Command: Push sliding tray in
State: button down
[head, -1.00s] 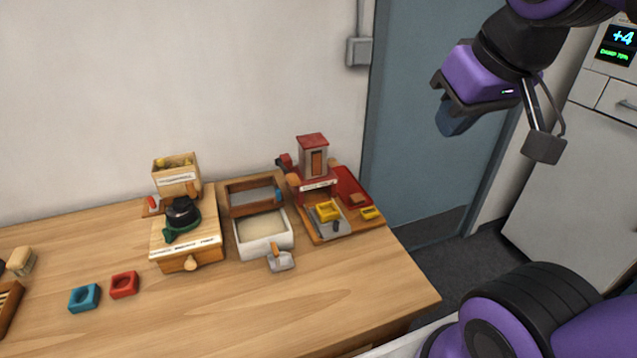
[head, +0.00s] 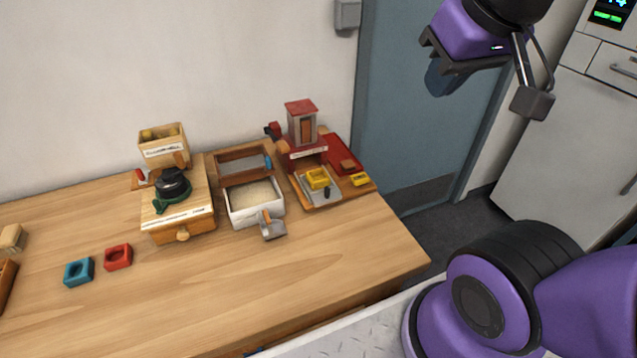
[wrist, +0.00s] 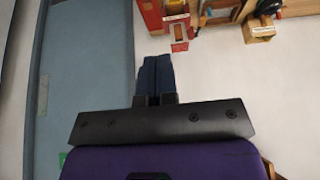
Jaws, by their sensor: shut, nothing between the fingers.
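A grey tray (head: 319,190) extends from the front of a red booth-like stand (head: 302,128) on the wooden table. It carries a yellow box (head: 318,177) and a small dark part. A white tray (head: 255,203) with pale filling stands in front of an open wooden frame (head: 243,164). I cannot tell for certain which of these is the sliding tray. My gripper (head: 439,80) is raised right of the stand, in front of the blue door, apart from everything. Its blue fingers (wrist: 154,74) are shut and empty in the wrist view.
A wooden box with a black and green item (head: 173,187) stands left of the white tray. A grey scoop (head: 273,228) lies at its front. The table's front (head: 300,280) is clear. A grey cabinet (head: 560,150) stands right.

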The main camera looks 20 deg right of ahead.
dwell(0.4)
jog(key=c, duration=1.4)
grip_release()
jog(key=shift+w, duration=0.15)
jog(key=m+g, duration=0.5)
jog(key=m, duration=0.4)
send_over(327, 189)
notch_tip(327, 189, down, 29)
jog(key=f, duration=1)
jog(key=shift+w+d+f, duration=0.1)
jog(key=shift+w+f, duration=0.05)
jog(key=shift+w, duration=0.05)
jog(key=shift+w, duration=0.1)
grip_shut()
